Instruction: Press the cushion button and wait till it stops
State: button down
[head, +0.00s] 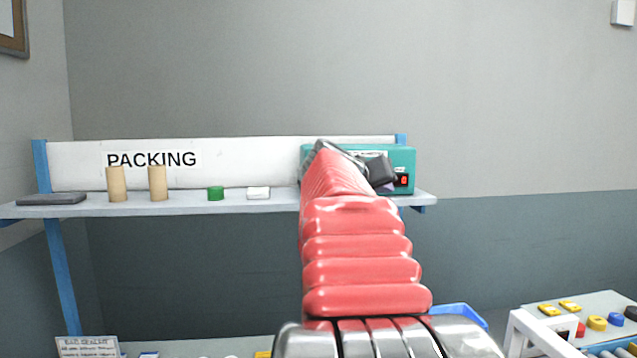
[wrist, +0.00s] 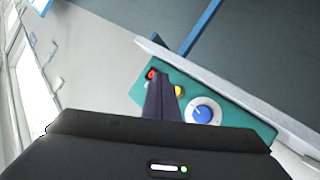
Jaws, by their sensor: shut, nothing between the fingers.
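A teal machine (head: 407,158) with a small red display (head: 404,180) stands at the right end of the shelf; my arm hides much of its front. In the wrist view the teal panel (wrist: 240,117) carries the red display (wrist: 151,75), a yellow button (wrist: 178,90) and a blue knob (wrist: 203,113) on a white dial. My gripper (wrist: 161,84) is shut and empty, its dark fingers in front of the panel beside the yellow button, covering part of it. I cannot tell whether the fingertips touch the panel. My gripper (head: 380,171) also shows in the head view. No button label is readable.
The grey shelf (head: 120,209) holds a dark flat slab (head: 52,198), two tan cylinders (head: 117,184), a green cap (head: 216,193) and a white block (head: 258,193). A white PACKING board (head: 240,160) stands behind. A lower-right table (head: 535,298) holds coloured parts, near a blue tray (head: 462,313).

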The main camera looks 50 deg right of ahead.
jog(key=shift+w+d, duration=1.45)
jog(key=shift+w, duration=0.05)
jog(key=shift+d, duration=0.1)
dwell(1.0)
jog(key=shift+w+d, duration=0.2)
jog(key=shift+w, duration=0.05)
jog(key=shift+w+d, duration=0.25)
dwell(1.0)
dwell(0.3)
jog(key=shift+s+a, duration=0.55)
jog(key=s+a, duration=0.3)
jog(key=shift+s+a, duration=0.25)
dwell(0.6)
